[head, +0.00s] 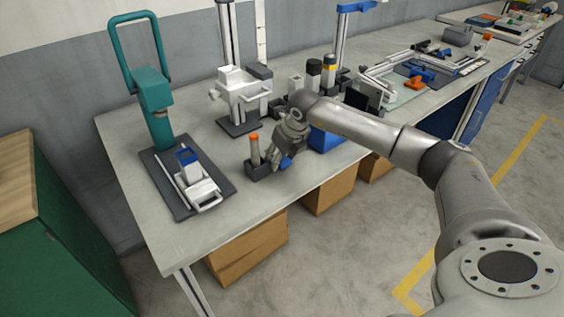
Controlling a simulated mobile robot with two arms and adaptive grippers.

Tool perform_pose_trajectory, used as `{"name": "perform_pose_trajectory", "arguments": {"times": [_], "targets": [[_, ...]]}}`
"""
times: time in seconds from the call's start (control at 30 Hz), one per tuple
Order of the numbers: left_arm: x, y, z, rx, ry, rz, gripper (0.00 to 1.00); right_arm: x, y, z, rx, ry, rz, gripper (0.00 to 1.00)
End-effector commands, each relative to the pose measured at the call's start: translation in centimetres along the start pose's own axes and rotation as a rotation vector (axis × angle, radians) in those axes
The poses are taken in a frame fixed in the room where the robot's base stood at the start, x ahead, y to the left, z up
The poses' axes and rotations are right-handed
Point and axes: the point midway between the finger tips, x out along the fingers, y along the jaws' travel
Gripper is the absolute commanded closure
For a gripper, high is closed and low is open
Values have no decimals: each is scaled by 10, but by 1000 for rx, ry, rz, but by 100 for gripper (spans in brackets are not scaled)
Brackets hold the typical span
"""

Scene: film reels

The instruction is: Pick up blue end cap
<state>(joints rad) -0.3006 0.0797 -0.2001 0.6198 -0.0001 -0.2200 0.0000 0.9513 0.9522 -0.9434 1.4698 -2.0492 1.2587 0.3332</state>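My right gripper (284,158) points down over the front of the grey workbench. A small blue piece (286,162), possibly the blue end cap, shows at its fingertips. The fingers are small and partly overlapped here, so I cannot tell whether they are closed on it. Another blue part (188,156) sits on the white fixture under the green press at the left. My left gripper is not in view.
The workbench (216,222) has free room at its front left. A dark holder with an orange-topped cylinder (254,148) stands just left of my gripper. A blue bin (324,139) is just right. The green press (153,90) and a white fixture (240,88) stand behind.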

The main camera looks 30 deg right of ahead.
Motion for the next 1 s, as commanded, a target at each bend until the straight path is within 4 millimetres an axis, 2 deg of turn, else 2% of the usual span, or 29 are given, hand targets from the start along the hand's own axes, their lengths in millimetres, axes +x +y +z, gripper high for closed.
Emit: {"name": "perform_pose_trajectory", "arguments": {"times": [0.03,0.13,0.57,0.77,1.0], "targets": [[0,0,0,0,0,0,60,0,0,0,0,0,0,67],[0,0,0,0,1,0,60,0,0,0,0,0,0,79],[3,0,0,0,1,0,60,-6,0,3,1,-1,0,79],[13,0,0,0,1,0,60,-29,0,13,0,-6,0,79],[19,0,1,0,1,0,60,-75,20,2,-3,-6,0,79]]}}
